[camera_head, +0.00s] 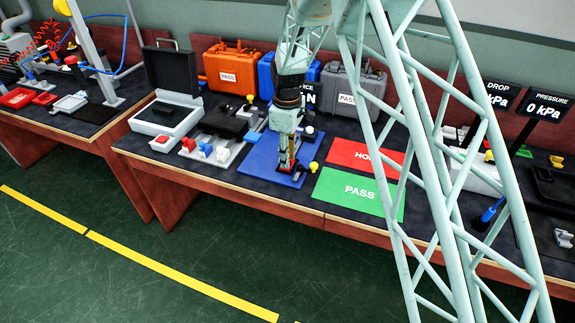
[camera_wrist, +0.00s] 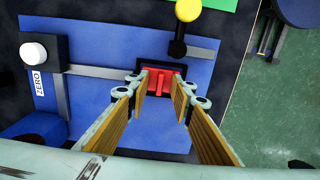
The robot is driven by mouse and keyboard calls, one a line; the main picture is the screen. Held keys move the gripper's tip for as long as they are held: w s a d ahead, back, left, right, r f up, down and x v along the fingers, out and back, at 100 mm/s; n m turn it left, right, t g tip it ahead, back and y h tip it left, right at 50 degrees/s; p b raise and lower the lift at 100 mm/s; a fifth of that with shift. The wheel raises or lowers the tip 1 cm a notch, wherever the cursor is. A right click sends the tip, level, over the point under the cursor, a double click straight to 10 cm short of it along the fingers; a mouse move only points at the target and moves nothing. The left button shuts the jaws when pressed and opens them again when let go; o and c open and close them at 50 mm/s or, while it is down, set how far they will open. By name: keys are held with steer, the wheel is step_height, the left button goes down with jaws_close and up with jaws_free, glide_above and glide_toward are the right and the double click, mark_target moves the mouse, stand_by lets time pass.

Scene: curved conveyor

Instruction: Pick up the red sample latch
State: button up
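A red latch (camera_wrist: 161,80) sits in a small dark holder (camera_wrist: 142,68) on a blue mat (camera_wrist: 100,97). In the wrist view it lies between my gripper's (camera_wrist: 163,90) fingertips, with a gap to each side. My gripper is open and points down at it. I cannot tell whether the fingertips are level with the latch or above it. In the head view my gripper (camera_head: 287,165) is over the blue mat (camera_head: 250,160), and the latch is mostly hidden by it.
A yellow knob (camera_wrist: 188,10) on a dark stem stands close to the latch. A grey bar and a white ZERO knob (camera_wrist: 34,51) lie to the left. Red HOLD (camera_head: 365,157) and green PASS (camera_head: 358,192) mats are at the right. Cases (camera_head: 230,68) stand behind.

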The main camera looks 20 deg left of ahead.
stand_by(0.3)
jaws_close()
steer(key=shift+r, duration=0.15)
steer(key=shift+r+p, duration=0.65)
steer(key=shift+r, duration=1.1)
steer(key=s+d+r+p, duration=0.1)
steer(key=s+d+p, duration=0.1)
steer(key=s+d, duration=0.7)
steer(key=s, duration=0.3)
steer(key=shift+s+d, duration=0.35)
steer(key=shift+r, duration=0.1)
